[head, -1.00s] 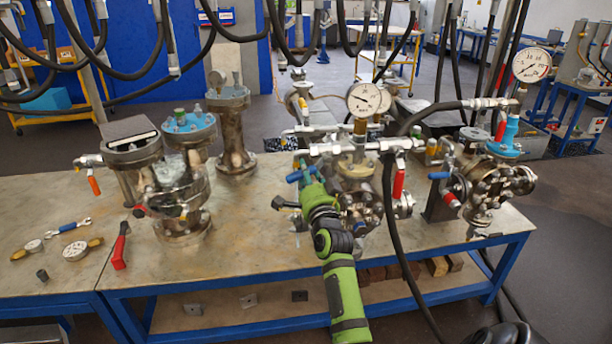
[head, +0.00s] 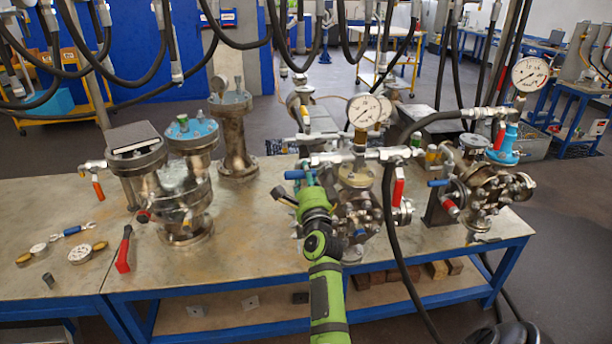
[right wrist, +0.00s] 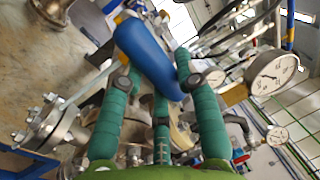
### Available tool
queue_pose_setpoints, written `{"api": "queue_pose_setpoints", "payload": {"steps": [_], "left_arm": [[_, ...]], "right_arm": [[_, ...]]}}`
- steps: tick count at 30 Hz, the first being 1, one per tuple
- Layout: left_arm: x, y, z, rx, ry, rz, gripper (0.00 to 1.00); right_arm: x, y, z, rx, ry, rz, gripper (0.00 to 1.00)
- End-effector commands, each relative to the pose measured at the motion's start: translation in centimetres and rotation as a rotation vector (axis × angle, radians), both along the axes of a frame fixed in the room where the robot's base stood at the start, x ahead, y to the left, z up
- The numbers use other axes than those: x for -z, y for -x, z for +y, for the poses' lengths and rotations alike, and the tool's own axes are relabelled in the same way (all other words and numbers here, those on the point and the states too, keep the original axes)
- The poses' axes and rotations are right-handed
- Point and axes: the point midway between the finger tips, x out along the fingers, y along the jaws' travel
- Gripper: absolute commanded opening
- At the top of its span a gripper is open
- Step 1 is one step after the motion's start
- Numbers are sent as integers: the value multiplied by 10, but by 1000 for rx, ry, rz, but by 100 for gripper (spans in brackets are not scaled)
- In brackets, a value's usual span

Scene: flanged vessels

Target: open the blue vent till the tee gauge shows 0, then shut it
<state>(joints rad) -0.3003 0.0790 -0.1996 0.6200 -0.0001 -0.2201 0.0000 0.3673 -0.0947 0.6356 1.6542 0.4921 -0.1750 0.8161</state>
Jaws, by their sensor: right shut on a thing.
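The blue vent handle (head: 295,174) sits at the left end of the middle vessel's pipe tee. My right gripper (head: 308,184) is shut on it, its arm reaching up from below. In the right wrist view, the blue handle (right wrist: 148,55) lies between the green-padded fingers (right wrist: 152,82). The tee gauge (head: 363,111) stands upright above the silver tee (head: 350,156). Its needle slants toward the lower left; the numbers are too small to read. My left gripper is not in view.
A red lever (head: 398,191) hangs at the tee's right end, beside a black hose (head: 388,225). Another gauge (head: 530,74) tops the right-hand vessel. Flanged vessels (head: 182,190) stand on the left. The front bench top (head: 235,255) is mostly clear.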

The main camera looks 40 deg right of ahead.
Motion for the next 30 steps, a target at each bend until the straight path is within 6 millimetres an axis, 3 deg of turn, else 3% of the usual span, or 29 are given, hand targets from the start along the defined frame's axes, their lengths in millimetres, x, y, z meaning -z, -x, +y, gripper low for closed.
{"api": "queue_pose_setpoints", "payload": {"steps": [6,7,9,20,30], "left_arm": [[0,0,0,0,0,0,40],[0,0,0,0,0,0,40],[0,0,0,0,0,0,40],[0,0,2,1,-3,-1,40],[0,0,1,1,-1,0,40]], "right_arm": [[0,-1,1,-4,-16,-11,0],[0,-1,1,-4,-16,-11,40],[-1,0,1,-3,-14,-11,58],[0,2,2,-2,-6,-6,58],[11,45,29,-2,-10,-5,58]]}}
